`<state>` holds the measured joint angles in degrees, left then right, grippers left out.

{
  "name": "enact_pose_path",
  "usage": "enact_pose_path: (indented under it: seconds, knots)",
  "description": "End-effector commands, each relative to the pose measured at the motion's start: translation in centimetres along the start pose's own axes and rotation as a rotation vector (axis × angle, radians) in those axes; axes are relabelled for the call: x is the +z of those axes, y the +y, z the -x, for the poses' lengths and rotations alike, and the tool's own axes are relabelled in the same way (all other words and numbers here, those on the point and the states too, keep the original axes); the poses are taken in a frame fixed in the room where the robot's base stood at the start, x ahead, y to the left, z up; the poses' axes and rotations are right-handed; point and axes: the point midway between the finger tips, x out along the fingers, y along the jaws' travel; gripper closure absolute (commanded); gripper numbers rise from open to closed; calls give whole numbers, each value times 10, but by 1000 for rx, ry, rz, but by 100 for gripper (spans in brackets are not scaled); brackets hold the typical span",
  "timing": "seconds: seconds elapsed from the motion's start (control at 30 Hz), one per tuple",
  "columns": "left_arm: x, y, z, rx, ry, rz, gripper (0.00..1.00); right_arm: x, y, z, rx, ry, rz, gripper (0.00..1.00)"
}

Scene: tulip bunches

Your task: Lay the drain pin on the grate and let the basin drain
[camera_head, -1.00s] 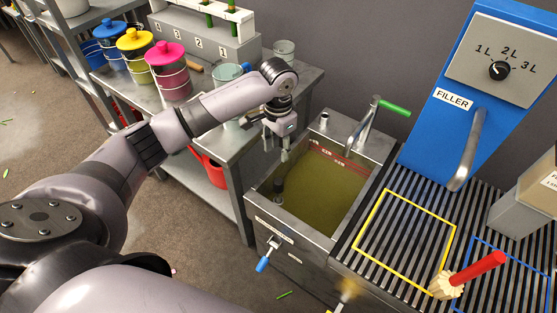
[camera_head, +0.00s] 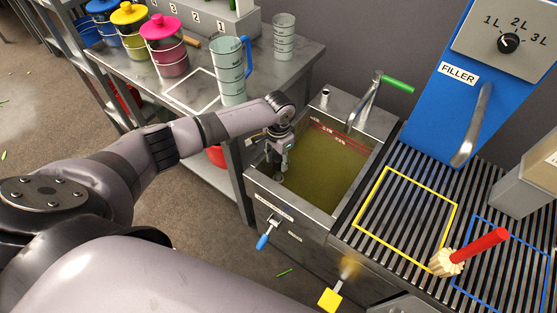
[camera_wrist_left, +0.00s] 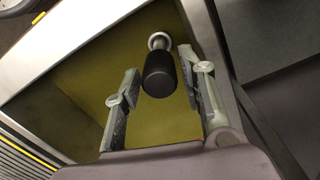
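The drain pin stands in the basin (camera_head: 325,211) near its left wall. In the left wrist view the pin's black knob (camera_wrist_left: 160,74) shows with a pale ring at its foot. The basin holds murky olive liquid (camera_head: 325,175). My left gripper (camera_head: 280,170) is down inside the basin's left side and hides most of the pin in the head view. In the left wrist view its fingers (camera_wrist_left: 163,95) are apart, one on each side of the knob, with gaps showing. The slatted grate (camera_head: 395,222) lies right of the basin. My right gripper is not in view.
A red-handled brush (camera_head: 480,245) lies on the grate by the yellow and blue outlines. The blue filler (camera_head: 440,100) stands behind it. A green-handled tap (camera_head: 365,100) rises at the basin's back. A blue-handled valve (camera_head: 268,232) juts from the front. A measuring jug (camera_head: 231,75) stands on the left table.

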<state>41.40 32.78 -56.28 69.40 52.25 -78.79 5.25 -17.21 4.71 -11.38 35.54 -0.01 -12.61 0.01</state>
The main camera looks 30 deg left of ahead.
Motion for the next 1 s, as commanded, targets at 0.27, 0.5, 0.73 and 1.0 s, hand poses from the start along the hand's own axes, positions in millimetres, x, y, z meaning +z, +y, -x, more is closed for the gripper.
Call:
enact_pose_path:
  seconds: [0.27,0.5,0.73,1.0]
  knots:
    - [0,0,-5,0,0,0,63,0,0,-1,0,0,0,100]
    - [0,0,-5,0,0,0,73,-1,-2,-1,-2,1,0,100]
    - [0,0,-5,0,0,0,88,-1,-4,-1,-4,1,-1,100]
    - [0,0,-5,0,1,0,100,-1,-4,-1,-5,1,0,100]
